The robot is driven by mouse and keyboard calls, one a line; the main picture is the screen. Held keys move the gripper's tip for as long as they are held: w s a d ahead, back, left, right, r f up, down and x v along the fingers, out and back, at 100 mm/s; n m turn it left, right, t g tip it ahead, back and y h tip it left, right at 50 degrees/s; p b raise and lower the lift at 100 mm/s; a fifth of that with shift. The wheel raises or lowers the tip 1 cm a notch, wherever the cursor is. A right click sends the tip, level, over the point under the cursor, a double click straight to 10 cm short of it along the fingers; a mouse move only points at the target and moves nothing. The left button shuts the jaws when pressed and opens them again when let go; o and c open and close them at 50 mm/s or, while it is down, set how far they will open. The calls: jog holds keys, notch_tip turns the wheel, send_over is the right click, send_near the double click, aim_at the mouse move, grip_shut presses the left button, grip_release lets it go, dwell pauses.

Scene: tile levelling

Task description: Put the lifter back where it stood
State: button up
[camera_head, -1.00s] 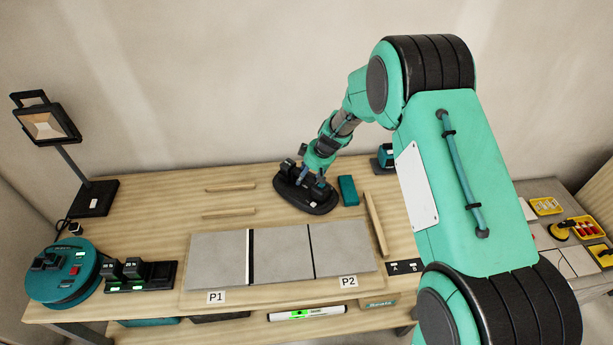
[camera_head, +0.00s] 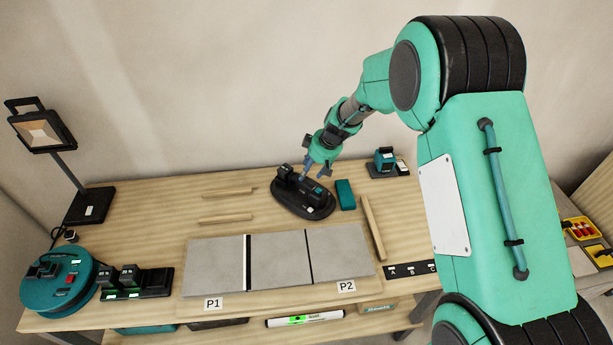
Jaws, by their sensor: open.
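The lifter (camera_head: 302,197) appears to be the black, oval-based device with dark upright parts and a small white label. It stands flat at the back middle of the workbench, behind the grey tiles. My gripper (camera_head: 318,176) is open, right at the upper part of the lifter. Its fingers overlap the lifter in the head view, so I cannot tell whether they touch it. Part of the lifter's top is hidden behind the fingers.
A teal block (camera_head: 345,195) lies close to the lifter's right. Wooden strips (camera_head: 373,227) lie around it. Grey tiles (camera_head: 278,257) fill the front middle. A teal device (camera_head: 384,161) stands at the back right, a lamp (camera_head: 90,205) at the left. Bare bench shows left of the lifter.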

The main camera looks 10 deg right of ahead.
jog(key=shift+v, duration=1.75)
jog(key=s+d+r+m+t+h, duration=0.1)
jog(key=s+r+m, duration=0.1)
jog(key=s+r, duration=0.8)
jog(key=s+d+r+m, duration=0.2)
jog(key=s+r, duration=0.7)
jog(key=r, duration=0.4)
jog(key=s+d+r+m+h, duration=0.1)
jog(key=s+d+r+m, duration=0.1)
jog(key=s, duration=1)
jog(key=s+d+r+m+t+h, duration=0.1)
jog(key=s+d+r+m, duration=0.1)
jog(key=s, duration=1)
jog(key=shift+s+d+r+m, duration=0.3)
jog(key=shift+s+d+r, duration=0.1)
jog(key=shift+d+r, duration=0.3)
jog(key=shift+a, duration=0.1)
